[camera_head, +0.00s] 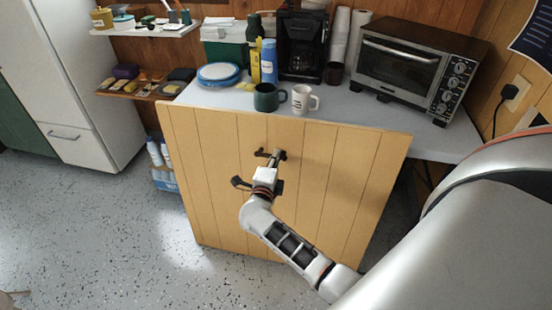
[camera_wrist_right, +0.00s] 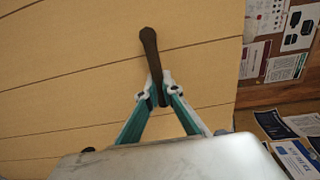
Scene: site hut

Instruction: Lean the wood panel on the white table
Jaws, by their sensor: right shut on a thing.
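The wood panel (camera_head: 330,185) is a large tan board with vertical grooves. It stands in front of the white table (camera_head: 213,97), its top edge near the height of the table's front edge. It also fills much of the right wrist view (camera_wrist_right: 70,75). A dark handle (camera_wrist_right: 150,52) is on its face. My right gripper (camera_head: 276,158) is at the upper middle of the panel. In the right wrist view its fingers (camera_wrist_right: 159,90) are closed on the handle. Whether the panel touches the table is hidden. My left gripper is in neither view.
On the table stand a green mug (camera_head: 266,98), a white mug (camera_head: 303,100), a coffee maker (camera_head: 302,48), a toaster oven (camera_head: 410,65) and stacked plates (camera_head: 217,75). A white fridge (camera_head: 85,80) is at the left.

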